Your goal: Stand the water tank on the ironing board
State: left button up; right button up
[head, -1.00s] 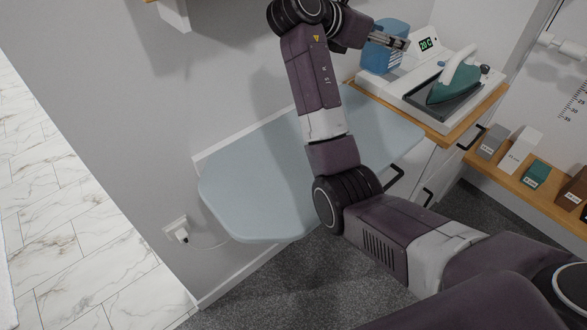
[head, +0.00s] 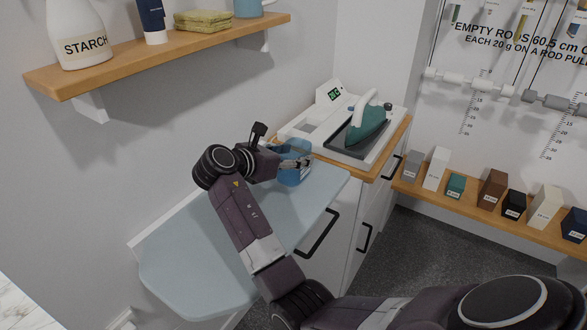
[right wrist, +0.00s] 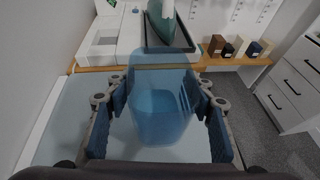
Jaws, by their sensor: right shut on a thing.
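The water tank (head: 291,177) is a translucent blue container. My right gripper (head: 300,163) is shut on it, over the far right end of the ironing board, just in front of the steam station. In the right wrist view the tank (right wrist: 160,115) is upright between the two fingers, with the pale blue board behind and below it. I cannot tell whether its base touches the board. The ironing board (head: 190,262) is pale blue and folds out from the wall; my right arm hides part of it. My left gripper is not in view.
The white steam station (head: 300,123) with a green iron (head: 368,122) stands on the wooden-topped cabinet (head: 385,158) beyond the board. A wall shelf (head: 170,55) with a starch bottle (head: 75,35) hangs above. Several small blocks stand on a low shelf (head: 470,205) at right.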

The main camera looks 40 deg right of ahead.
jog(key=shift+f, duration=2.35)
jog(key=o, duration=1.2)
jog(key=shift+f, duration=0.1)
jog(key=shift+o, duration=0.2)
